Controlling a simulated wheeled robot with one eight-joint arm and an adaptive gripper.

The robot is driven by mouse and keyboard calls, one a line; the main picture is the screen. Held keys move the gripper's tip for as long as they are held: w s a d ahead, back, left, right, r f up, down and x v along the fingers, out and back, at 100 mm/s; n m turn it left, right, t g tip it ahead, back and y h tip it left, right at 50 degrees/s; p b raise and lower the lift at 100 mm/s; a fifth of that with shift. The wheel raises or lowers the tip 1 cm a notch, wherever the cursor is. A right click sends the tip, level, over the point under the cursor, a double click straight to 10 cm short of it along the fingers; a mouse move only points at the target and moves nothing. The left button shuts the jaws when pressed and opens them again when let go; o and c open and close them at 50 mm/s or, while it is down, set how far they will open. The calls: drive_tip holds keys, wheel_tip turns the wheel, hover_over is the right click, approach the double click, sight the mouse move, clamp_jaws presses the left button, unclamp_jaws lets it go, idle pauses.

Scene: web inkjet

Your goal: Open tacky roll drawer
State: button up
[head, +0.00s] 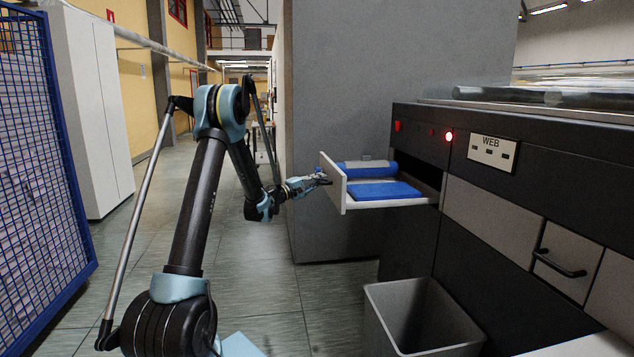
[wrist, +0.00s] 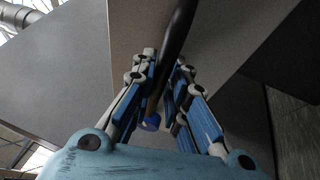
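The drawer (head: 390,203) is pulled out of the dark machine in the head view, its light front panel (head: 333,186) facing left. A blue roll (head: 367,170) and a flat blue pad (head: 385,190) lie in it. My gripper (head: 322,178) is at the outer side of that front panel. In the wrist view my gripper (wrist: 165,68) has its blue and white fingers on both sides of a dark handle bar (wrist: 180,28) and appears shut on it. The handle is too small to make out in the head view.
A grey open bin (head: 420,315) stands on the floor below and in front of the drawer. A closed panel with a black handle (head: 559,264) is on the machine at right. A blue mesh fence (head: 40,150) stands at left. The floor behind my arm is clear.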

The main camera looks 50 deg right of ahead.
drive_tip(key=shift+o, duration=1.4)
drive_tip(key=shift+s, duration=0.15)
drive_tip(key=shift+w+a, duration=0.15)
drive_tip(key=shift+w, duration=0.05)
drive_tip(key=v, duration=1.1)
drive_tip(key=shift+a+f, duration=0.2)
drive_tip(key=shift+a, duration=0.15)
drive_tip(key=shift+w, duration=0.15)
